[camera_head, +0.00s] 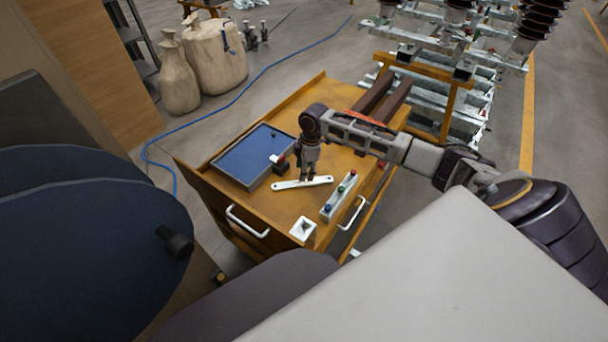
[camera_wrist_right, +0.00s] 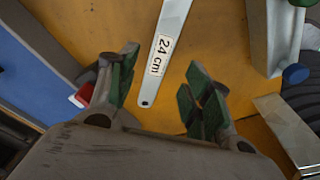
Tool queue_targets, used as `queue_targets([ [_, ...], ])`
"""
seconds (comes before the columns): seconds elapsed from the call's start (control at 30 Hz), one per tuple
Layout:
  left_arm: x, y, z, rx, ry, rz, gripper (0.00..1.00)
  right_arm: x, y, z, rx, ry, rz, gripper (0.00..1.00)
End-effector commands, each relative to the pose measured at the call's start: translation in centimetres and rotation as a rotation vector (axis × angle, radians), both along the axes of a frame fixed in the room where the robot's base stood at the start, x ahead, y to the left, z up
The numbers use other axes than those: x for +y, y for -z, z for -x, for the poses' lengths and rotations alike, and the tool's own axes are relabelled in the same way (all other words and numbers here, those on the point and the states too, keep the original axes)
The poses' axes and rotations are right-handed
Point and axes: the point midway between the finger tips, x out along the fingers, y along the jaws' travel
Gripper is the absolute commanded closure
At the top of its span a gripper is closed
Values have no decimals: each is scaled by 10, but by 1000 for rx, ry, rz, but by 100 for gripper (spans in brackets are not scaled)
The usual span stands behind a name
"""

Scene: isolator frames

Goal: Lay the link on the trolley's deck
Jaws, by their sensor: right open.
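The link is a flat, pale metal bar (camera_head: 302,183) lying on the trolley's orange deck (camera_head: 268,207), in front of the blue panel. In the right wrist view the link (camera_wrist_right: 166,50) carries a "24 cm" label and has a hole near its close end. My right gripper (camera_head: 308,178) is over the link, pointing down. In the wrist view its green-padded fingers (camera_wrist_right: 160,85) are apart, with the link's close end between them, not gripped. The fingertips' exact height above the deck is hard to tell. My left gripper is not in view.
A blue-floored tray (camera_head: 240,158) lies left of the link, with a small dark, red-topped item (camera_head: 281,166) by its edge. A pale block with coloured knobs (camera_head: 338,197) and a white square cup (camera_head: 303,229) stand to the right and front. Dark beams (camera_head: 384,98) lie at the back.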

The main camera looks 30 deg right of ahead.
Motion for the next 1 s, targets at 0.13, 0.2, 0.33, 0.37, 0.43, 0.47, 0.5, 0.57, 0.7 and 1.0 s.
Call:
queue_targets([
  [0.13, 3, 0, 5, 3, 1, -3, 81, -3, -24, 0, -2, -1, 2, 50],
  [0.2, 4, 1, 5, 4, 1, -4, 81, -4, -34, 1, -2, -1, 1, 50],
  [0.33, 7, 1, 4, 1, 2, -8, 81, -6, -48, 2, -1, -1, 1, 50],
  [0.37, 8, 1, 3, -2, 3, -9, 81, -6, -50, 2, -1, -1, 1, 50],
  [0.43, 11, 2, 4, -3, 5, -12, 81, -7, -55, 2, -1, 0, 1, 50],
  [0.47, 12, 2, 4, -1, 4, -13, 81, -7, -56, 2, 0, 1, 1, 50],
  [0.5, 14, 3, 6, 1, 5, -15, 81, -7, -58, 3, -1, 1, 0, 50],
  [0.57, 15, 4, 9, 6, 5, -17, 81, -7, -59, 3, 0, 1, 0, 50],
  [0.7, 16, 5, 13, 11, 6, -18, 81, -7, -60, 3, 0, 0, 0, 50],
  [1.0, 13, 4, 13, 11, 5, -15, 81, -7, -60, 3, 0, 0, 0, 50],
])
